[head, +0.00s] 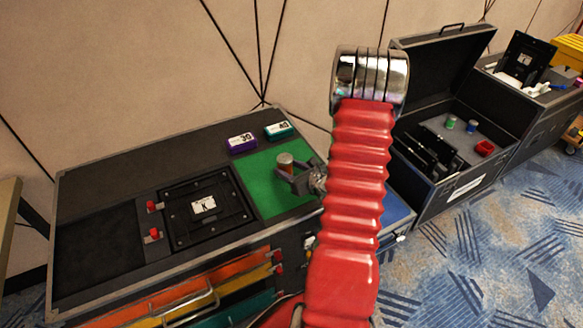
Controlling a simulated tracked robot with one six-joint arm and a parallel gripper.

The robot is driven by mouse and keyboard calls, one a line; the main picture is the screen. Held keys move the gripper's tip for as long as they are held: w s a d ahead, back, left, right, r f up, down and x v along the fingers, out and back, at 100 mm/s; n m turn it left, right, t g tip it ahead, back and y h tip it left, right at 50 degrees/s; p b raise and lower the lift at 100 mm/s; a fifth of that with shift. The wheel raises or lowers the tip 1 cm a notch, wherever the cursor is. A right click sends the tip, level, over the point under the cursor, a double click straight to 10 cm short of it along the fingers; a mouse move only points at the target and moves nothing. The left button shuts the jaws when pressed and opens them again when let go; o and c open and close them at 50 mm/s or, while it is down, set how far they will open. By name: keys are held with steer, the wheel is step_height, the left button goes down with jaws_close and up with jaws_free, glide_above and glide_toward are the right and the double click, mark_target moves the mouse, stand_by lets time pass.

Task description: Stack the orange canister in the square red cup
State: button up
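The orange canister (285,162), with a grey lid, is upright over the green panel of the black case at left. My gripper (289,177) is at the canister's lower part, with a finger in front of it. I cannot tell whether the fingers press on it, or whether it rests on the panel. The square red cup (485,148) stands in the open black case at right, apart from my gripper. My red arm hides part of the space between the two cases.
A purple box (242,143) and a teal box (279,130) lie behind the green panel (262,185). A green can (451,122) and a blue can (472,126) stand near the red cup. The open case's raised lid (440,65) stands behind them.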

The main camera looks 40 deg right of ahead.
steer(key=shift+o, duration=1.4)
steer(key=shift+r, duration=0.15)
steer(key=v, duration=1.2)
